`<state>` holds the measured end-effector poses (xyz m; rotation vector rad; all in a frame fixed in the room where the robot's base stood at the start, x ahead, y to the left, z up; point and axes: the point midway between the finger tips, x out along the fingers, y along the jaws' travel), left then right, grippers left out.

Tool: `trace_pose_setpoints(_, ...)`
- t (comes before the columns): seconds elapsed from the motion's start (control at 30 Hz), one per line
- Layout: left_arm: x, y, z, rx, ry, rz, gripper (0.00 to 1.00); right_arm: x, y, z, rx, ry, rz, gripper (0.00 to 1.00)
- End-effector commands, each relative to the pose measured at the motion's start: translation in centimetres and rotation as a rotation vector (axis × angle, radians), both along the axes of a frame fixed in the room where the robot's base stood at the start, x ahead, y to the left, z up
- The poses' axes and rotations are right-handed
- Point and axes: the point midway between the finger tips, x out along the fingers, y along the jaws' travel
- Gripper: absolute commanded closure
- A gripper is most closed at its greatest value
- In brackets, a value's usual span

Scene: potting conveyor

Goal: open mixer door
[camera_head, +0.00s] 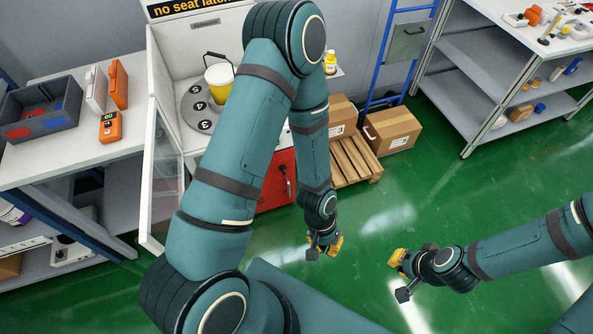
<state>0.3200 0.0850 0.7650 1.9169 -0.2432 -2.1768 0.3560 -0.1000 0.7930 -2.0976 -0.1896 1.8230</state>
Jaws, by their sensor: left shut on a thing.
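The mixer is a white cabinet (183,45) at upper left. Inside is a grey numbered turntable (190,107) with a white and yellow cup (219,80) on it. Its door (162,187), a clear panel in a white frame, stands swung outward at the left of the opening. My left arm crosses in front of the mixer and hides part of it. My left gripper (324,248) is over the floor, right of the red lower panel (276,183) and apart from the door. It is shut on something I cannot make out. My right gripper (398,276) is open and empty over the floor.
A table (55,148) at left holds a grey bin (40,113) and orange devices (110,126). Cardboard boxes (391,130) and a wooden pallet (354,160) stand behind my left gripper. A shelf rack (480,97) is at upper right. The green floor at right is clear.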

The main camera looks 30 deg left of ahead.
Motion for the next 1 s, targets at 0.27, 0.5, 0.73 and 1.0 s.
trace_pose_setpoints(0.27, -3.2, 3.5, -4.7, 0.377, 0.268, -0.236, 1.00, -0.3, 0.0, -2.4, 0.000, 0.006, 0.005, 1.00)
trace_pose_setpoints(0.5, 2.4, 10.2, -3.2, 1.087, 0.228, -0.379, 1.00, -0.5, 0.0, -4.6, 0.003, 0.011, 0.012, 1.00)
trace_pose_setpoints(0.73, 11.1, 9.9, 3.7, 1.659, -0.134, -0.365, 1.00, -0.7, 0.1, -6.1, 0.003, 0.016, 0.017, 1.00)
trace_pose_setpoints(1.0, 14.1, 8.5, 7.2, 1.837, -0.329, -0.330, 1.00, -0.8, 0.1, -6.4, 0.004, 0.017, 0.019, 1.00)
